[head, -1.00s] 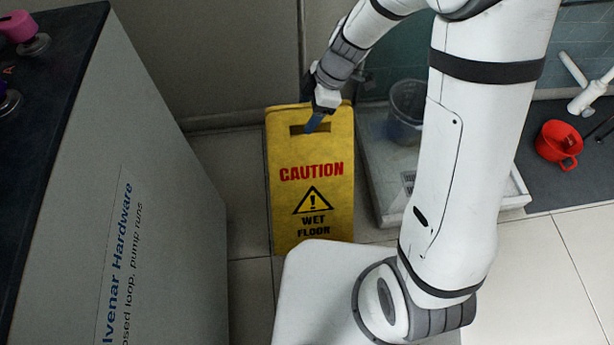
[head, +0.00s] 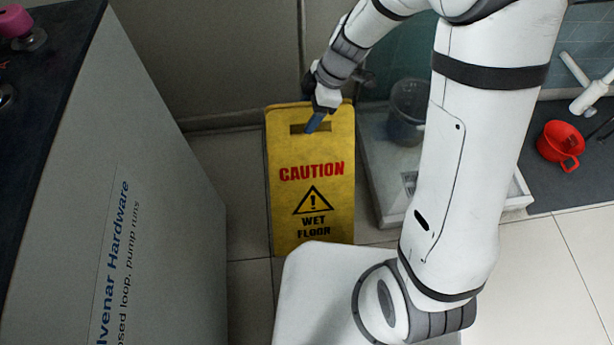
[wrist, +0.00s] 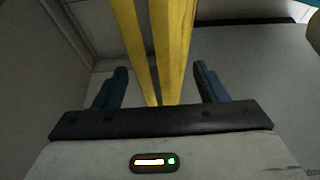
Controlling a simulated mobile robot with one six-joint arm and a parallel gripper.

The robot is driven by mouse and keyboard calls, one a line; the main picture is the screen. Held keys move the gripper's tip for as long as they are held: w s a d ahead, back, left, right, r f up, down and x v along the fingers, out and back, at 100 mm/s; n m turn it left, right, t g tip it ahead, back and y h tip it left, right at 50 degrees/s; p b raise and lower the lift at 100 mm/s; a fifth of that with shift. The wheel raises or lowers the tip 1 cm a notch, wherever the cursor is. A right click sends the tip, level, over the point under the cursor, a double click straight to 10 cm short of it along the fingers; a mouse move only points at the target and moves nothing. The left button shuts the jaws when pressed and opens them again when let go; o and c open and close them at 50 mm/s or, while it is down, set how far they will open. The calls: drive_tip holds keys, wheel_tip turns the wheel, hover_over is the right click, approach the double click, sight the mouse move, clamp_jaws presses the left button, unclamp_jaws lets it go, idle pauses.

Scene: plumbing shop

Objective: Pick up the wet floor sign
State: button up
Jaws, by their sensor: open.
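The yellow wet floor sign (head: 312,215) stands upright on the tiled floor in the middle of the head view. It has red CAUTION lettering, a black warning triangle and a handle slot near its top. My gripper (head: 316,122) is at the sign's top edge, with one blue finger showing in front of the slot. In the wrist view, the sign's two yellow panels (wrist: 172,45) run between the open blue fingers of my gripper (wrist: 160,85). A gap shows on both sides of the panels. The far finger is hidden in the head view.
A grey cabinet (head: 150,200) with a dark top stands close on the left. To the right of the sign is a pale tray (head: 385,190) holding a dark bucket (head: 407,110). A red cup (head: 560,145) sits farther right on a dark surface. A wall is close behind.

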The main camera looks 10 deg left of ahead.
idle(0.3)
clamp_jaws()
idle(0.6)
